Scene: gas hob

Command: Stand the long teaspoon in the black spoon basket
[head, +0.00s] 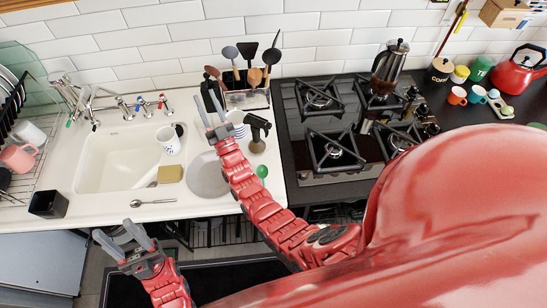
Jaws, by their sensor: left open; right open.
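The long teaspoon (153,202) lies flat on the white counter in front of the sink, its bowl towards the left. The black spoon basket (49,205) stands upright at the counter's front left, to the left of the teaspoon and apart from it. Its inside looks dark, and I cannot tell whether it holds anything. My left gripper (114,229) is open and empty, near the counter's front edge, below the teaspoon and basket in the picture. My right gripper (205,96) is open, with nothing seen between its fingers, in front of the utensil rack.
A white sink (112,160) holds a patterned mug (169,139). A sponge (170,173) sits at its front edge. A dish rack (30,160) with cups stands left. A utensil rack (246,98) stands behind. The gas hob (350,130) is right. Counter between basket and teaspoon is clear.

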